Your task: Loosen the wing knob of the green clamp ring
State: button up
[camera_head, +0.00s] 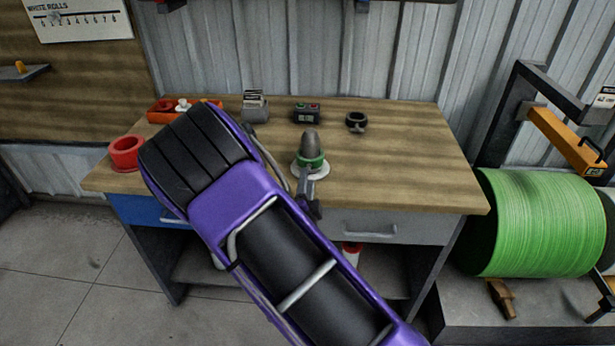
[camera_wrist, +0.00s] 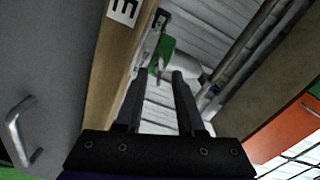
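The green clamp ring (camera_head: 313,161) sits around the base of a grey cone (camera_head: 309,141) on a pale round foot near the bench's front. In the wrist view the green ring (camera_wrist: 167,46) shows beyond my fingertips, with the cone lying sideways to its right. A small greyish tip (camera_wrist: 159,66) beside the ring may be the wing knob; it is too small to be sure. My gripper (camera_wrist: 161,76) is open, its two dark fingers apart with nothing seen between them. They point toward the ring, apparently short of it.
The wooden bench (camera_head: 420,165) has free room at right. On it stand a red ring (camera_head: 126,152), an orange tray (camera_head: 161,111), a button box (camera_head: 307,113) and a black ring (camera_head: 356,121). A green roll (camera_head: 545,222) stands right. A drawer handle (camera_wrist: 17,130) projects below the bench edge.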

jog(key=shift+w, duration=1.15)
grip_shut()
